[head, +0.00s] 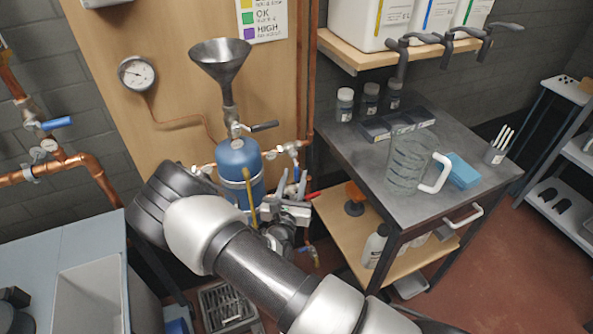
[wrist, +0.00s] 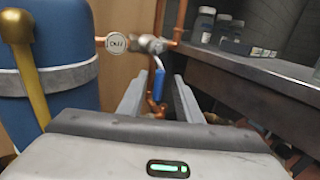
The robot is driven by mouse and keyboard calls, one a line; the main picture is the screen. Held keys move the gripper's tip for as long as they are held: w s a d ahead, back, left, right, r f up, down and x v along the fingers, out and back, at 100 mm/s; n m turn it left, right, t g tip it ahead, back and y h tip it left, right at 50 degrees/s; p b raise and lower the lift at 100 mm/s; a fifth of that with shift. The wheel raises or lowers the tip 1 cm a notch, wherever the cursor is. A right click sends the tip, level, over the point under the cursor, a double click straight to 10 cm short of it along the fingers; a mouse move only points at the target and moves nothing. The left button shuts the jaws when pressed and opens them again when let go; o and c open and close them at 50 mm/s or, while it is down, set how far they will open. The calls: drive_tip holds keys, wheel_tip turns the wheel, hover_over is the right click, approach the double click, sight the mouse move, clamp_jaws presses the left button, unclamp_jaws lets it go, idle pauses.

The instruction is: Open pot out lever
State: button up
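The blue pot (head: 238,170) stands against the wooden board, with a metal funnel (head: 220,62) above it. It fills the left side of the wrist view (wrist: 60,60). A valve (wrist: 150,45) sits on the copper pipe to its right, beside a round white disc (wrist: 116,43) with small, hard-to-read lettering. The valve's blue-handled lever (wrist: 158,78) hangs down from it; it also shows small in the head view (head: 295,166). My gripper (wrist: 160,76) is open, with the blue handle in view between its fingers. I cannot tell whether either finger touches it.
A black lever (head: 265,126) is under the funnel and a red lever (head: 313,195) lies right of my gripper. The dark workbench (head: 440,195) with a glass jug (head: 405,165) stands to the right. Copper pipes (head: 85,160) run at left.

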sight(296, 171)
drive_tip(key=shift+w+d, duration=0.2)
drive_tip(key=shift+w, duration=0.8)
drive_tip(key=shift+w+d, duration=0.2)
drive_tip(key=shift+w, duration=0.75)
clamp_jaws()
